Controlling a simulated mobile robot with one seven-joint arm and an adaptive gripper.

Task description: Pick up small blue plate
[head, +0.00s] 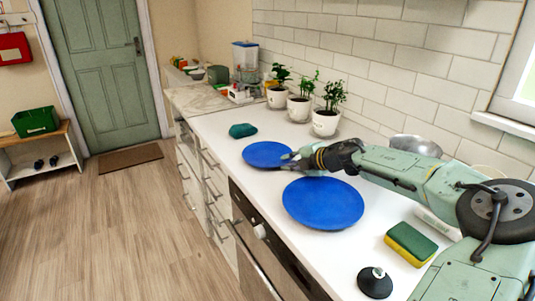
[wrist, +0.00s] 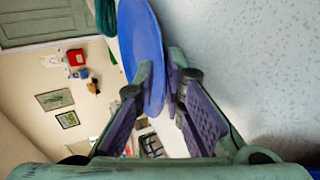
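The small blue plate (head: 266,154) is on the white counter in the head view, behind a larger blue plate (head: 322,204). My gripper (head: 291,160) is at its near right rim. In the wrist view, the small plate (wrist: 140,45) shows at a steep angle, with its rim between the two fingers. My gripper (wrist: 161,65) is drawn close together there and looks shut on the rim. One finger is on the plate's upper face and the other on the counter side. I cannot tell whether the plate is lifted off the counter.
A teal cloth-like item (head: 242,130) lies left of the small plate. Potted plants (head: 325,122) stand along the tiled wall. A green and yellow sponge (head: 411,243) and a black round item (head: 375,282) are at the near end. The counter's front edge is on the left.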

